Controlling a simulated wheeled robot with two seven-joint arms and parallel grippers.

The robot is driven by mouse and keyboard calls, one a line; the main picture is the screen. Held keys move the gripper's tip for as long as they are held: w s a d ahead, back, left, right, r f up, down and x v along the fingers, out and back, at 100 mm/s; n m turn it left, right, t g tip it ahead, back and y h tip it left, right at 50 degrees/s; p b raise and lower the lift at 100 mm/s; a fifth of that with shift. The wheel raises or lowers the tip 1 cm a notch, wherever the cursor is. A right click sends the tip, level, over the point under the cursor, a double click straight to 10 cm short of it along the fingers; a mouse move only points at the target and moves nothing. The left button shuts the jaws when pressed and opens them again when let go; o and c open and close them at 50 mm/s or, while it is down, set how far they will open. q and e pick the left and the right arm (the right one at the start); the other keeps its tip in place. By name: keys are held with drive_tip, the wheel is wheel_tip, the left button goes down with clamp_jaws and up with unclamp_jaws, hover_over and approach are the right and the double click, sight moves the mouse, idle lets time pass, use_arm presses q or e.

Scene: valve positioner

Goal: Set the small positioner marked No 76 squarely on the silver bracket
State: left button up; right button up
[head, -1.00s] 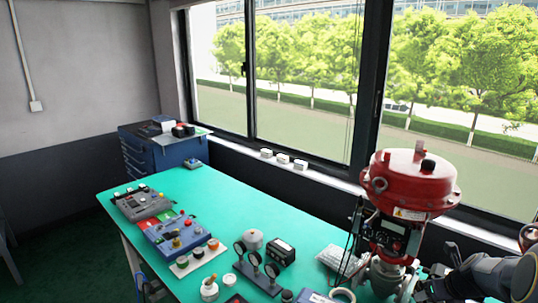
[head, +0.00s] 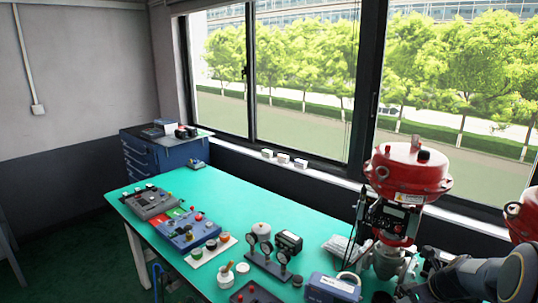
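A red-topped valve actuator (head: 408,172) stands at the right end of the green bench. A dark positioner-like unit with a small display (head: 392,218) is on its yoke. I cannot make out a marking No 76 or pick out the silver bracket. A blue-grey box with a white label (head: 332,286) lies at the bench's near edge; its label is too small to read. My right arm comes in from the lower right, and its dark gripper (head: 412,288) is beside the valve's base, partly cut off and unclear. My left gripper is not in view.
Gauges on a stand (head: 266,256), a black meter (head: 288,242), control panels (head: 187,230) and a white ring (head: 348,279) are on the green bench (head: 225,190). A second red actuator (head: 522,217) is at the right edge. The bench's far middle is clear.

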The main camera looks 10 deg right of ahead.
drive_tip(key=s+a+f+n+g, duration=0.1)
drive_tip(key=a+n+g, duration=0.3)
drive_tip(key=a+n, duration=0.5)
drive_tip(key=s+a+f+n+g, duration=0.2)
drive_tip(key=a+n, duration=0.7)
drive_tip(key=n, duration=0.5)
drive_tip(key=s+a+f+n+g, duration=0.1)
drive_tip(key=a+f+n+g, duration=0.3)
drive_tip(key=a+n, duration=0.6)
drive_tip(key=shift+s+n+g+h, duration=0.4)
drive_tip(key=shift+n+g, duration=0.4)
drive_tip(key=shift+g, duration=0.2)
